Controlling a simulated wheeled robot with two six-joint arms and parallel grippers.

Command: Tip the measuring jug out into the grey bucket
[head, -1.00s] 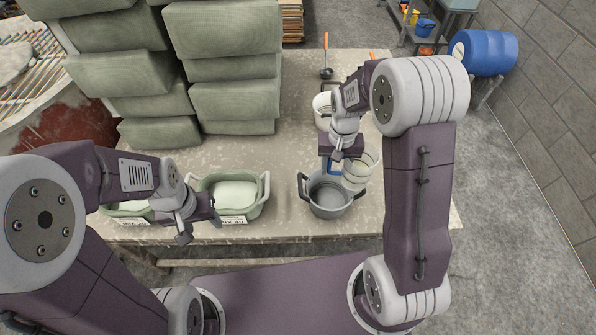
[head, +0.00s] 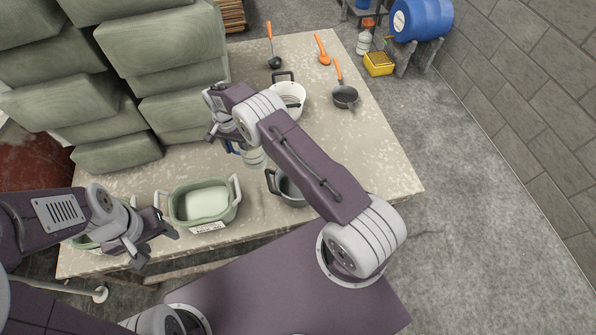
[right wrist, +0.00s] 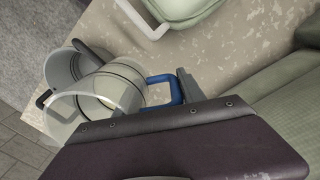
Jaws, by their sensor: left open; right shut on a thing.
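The measuring jug (head: 254,158) is clear with a blue handle, and my right gripper (head: 226,143) is shut on that handle. It holds the jug at the upper left of the grey bucket (head: 289,190), whose right part is hidden by my right arm. In the right wrist view the clear jug (right wrist: 98,105) overlaps the bucket (right wrist: 60,68), and the blue handle runs to the jaws. I see no clear contents in the jug, and its exact tilt is hard to judge. My left gripper (head: 158,246) is open and empty, left of and below the green tub.
A green tub (head: 236,205) with pale contents stands left of the bucket. Tall green stacks (head: 165,65) fill the back left. A white pot (head: 290,92), a dark ladle (head: 274,62), an orange-handled pan (head: 345,98) and an orange utensil (head: 322,50) lie behind. The table's right side is clear.

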